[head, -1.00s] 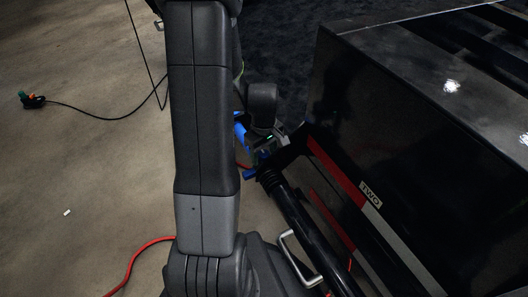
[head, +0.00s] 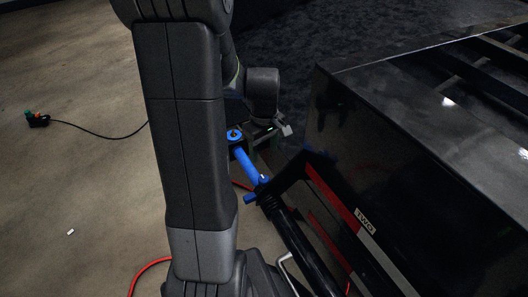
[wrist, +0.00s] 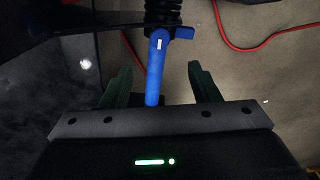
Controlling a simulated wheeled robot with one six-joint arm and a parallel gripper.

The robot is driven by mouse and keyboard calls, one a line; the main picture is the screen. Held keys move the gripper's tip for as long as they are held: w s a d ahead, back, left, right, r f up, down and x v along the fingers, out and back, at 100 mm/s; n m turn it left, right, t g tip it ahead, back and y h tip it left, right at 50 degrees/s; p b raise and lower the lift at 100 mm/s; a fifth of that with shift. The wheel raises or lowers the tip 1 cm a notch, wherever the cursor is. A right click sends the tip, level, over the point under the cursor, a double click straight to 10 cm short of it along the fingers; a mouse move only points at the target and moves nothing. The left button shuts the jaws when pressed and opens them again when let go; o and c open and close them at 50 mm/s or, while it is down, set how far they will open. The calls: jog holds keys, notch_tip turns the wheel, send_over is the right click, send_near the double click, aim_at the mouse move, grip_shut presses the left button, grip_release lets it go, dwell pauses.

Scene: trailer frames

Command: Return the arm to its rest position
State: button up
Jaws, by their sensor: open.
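My arm (head: 190,130) stands upright across the left middle of the head view. My gripper (wrist: 160,77) is open in the wrist view, its two dark green fingers apart. A blue bar (wrist: 155,70) with a short cross-handle lies in the picture between the fingers, with gaps on both sides. In the head view the blue bar (head: 247,163) slants down to the end of a black coupling on the trailer's front. My gripper shows dimly above it, partly hidden behind my arm; its fingertips cannot be made out there.
A black trailer (head: 400,130) with a red and white stripe and a "TWO" label fills the right side. A red cable (head: 150,268) and a black cable with a plug (head: 38,120) lie on the floor. The floor at left is otherwise mostly clear.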

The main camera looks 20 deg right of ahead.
aim_at(264, 179)
notch_tip(264, 179, down, 14)
jog(key=b, duration=0.5)
jog(key=shift+r, duration=0.1)
jog(key=shift+r, duration=0.1)
dwell(0.4)
